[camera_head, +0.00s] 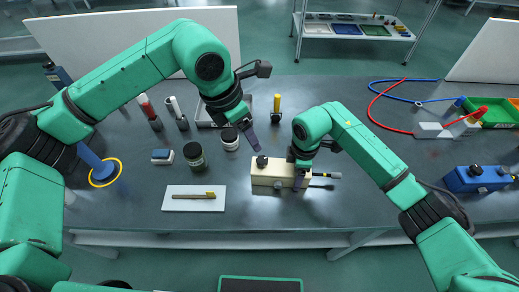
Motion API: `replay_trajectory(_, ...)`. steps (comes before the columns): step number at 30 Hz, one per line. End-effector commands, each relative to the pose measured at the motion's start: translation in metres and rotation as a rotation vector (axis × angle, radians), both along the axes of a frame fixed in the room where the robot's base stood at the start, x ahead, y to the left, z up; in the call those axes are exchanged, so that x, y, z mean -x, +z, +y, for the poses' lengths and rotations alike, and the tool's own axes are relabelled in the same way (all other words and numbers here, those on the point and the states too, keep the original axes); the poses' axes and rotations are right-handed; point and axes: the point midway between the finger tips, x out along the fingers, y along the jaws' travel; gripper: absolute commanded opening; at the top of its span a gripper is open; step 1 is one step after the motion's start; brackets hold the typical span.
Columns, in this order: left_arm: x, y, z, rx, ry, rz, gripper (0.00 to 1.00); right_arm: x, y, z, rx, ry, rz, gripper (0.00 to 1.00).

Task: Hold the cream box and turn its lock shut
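The cream box (270,171) sits on the dark table near its front edge, with a black knob (262,161) on its top left. A dark, light-tipped piece (325,175) sticks out at the box's right side; I cannot tell whether it is the lock. My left gripper (251,138) is above and just behind the box's left end, apart from the knob. My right gripper (299,175) points down at the box's right end and hides part of it. Whether its fingers touch or grip the box is unclear. The opening of both grippers is hard to see.
A white board (180,204) with a pen-like tool lies left of the box. Jars (194,155) and upright markers (150,112) stand behind it. A yellow-handled tool (277,106) stands behind the box. A blue box (476,179) and red and blue hoses (385,123) are right.

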Motion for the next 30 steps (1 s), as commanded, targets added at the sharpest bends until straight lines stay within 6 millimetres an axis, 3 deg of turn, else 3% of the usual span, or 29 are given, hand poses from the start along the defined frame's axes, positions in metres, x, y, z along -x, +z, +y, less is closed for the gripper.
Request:
replay_trajectory(3, 0.013, 0.0, 0.011, 0.06, 0.0, -0.053, 0.72, 0.0, 0.0, 0.001, -0.002, 0.001, 0.0, 0.0)
replay_trajectory(8, 0.014, -0.009, 0.008, 0.08, -0.003, -0.068, 0.72, 0.0, 0.0, 0.001, -0.002, 0.001, 0.0, 0.0)
replay_trajectory(21, -0.007, -0.1, -0.023, 0.077, -0.002, -0.066, 0.72, 0.0, 0.001, 0.001, -0.002, 0.001, 0.0, 0.0)
replay_trajectory(30, -0.01, -0.111, -0.027, 0.077, -0.002, -0.068, 0.72, 0.0, 0.001, 0.001, -0.002, 0.001, 0.0, 0.0)
